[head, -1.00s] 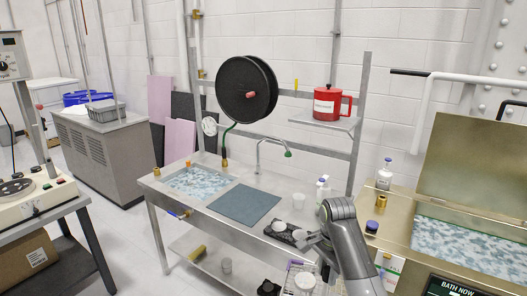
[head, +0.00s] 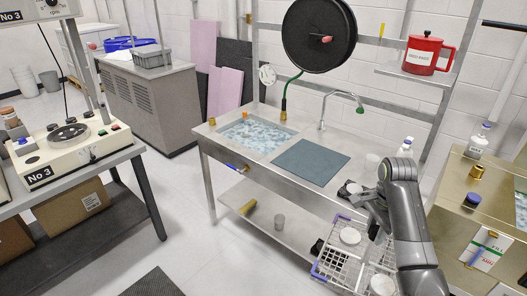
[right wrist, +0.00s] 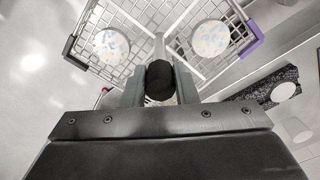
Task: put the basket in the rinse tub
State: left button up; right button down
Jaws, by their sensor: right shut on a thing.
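The wire basket (head: 328,262) has purple corners and holds white speckled discs. It hangs in front of the steel bench, below the bench top in the head view. My right gripper (head: 377,212) is shut on the black knob (right wrist: 160,82) of the basket's upright handle; wires and two discs show beyond it in the right wrist view (right wrist: 140,18). The rinse tub (head: 287,131) appears to be the water-filled basin sunk in the left part of the bench top, up and left of the basket. My left gripper is out of view.
A blue-grey mat (head: 311,162) lies right of the basin. A tap (head: 340,95) and a black hose reel (head: 318,36) stand behind. A brass-coloured bath cabinet (head: 455,205) is at the right.

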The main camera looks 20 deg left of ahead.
aim_at(264, 154)
jog(key=i+j, duration=0.25)
jog(key=j, duration=0.15)
jog(key=i+j, duration=0.25)
jog(key=i+j+z, duration=0.1)
jog(key=i+j, duration=0.15)
jog(key=j, duration=0.25)
